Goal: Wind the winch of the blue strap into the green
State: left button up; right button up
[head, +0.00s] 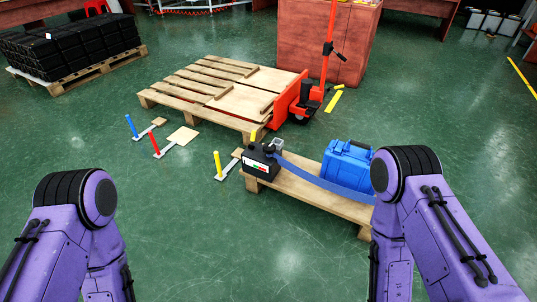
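A black winch (262,160) stands on the left end of a low wooden pallet (300,190). A small label or gauge (256,166) with white, red and green parts is on its front; its reading is too small to tell. The blue strap (318,180) leaves the winch and runs right, in front of a blue case (345,166) on the same pallet. The strap's far end is hidden behind my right arm. My two purple arms show at the lower left and right. Neither gripper is in view.
Yellow (217,164), red (154,144) and blue (130,125) posts on flat bases stand left of the winch. Behind are a large wooden pallet (190,98) and an orange pallet jack (290,105). Black crates (70,50) stand far left. The near green floor (220,240) is clear.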

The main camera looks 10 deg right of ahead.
aim_at(268, 149)
jog(key=z, duration=1.1)
jog(key=i, duration=0.75)
jog(key=u, duration=2.2)
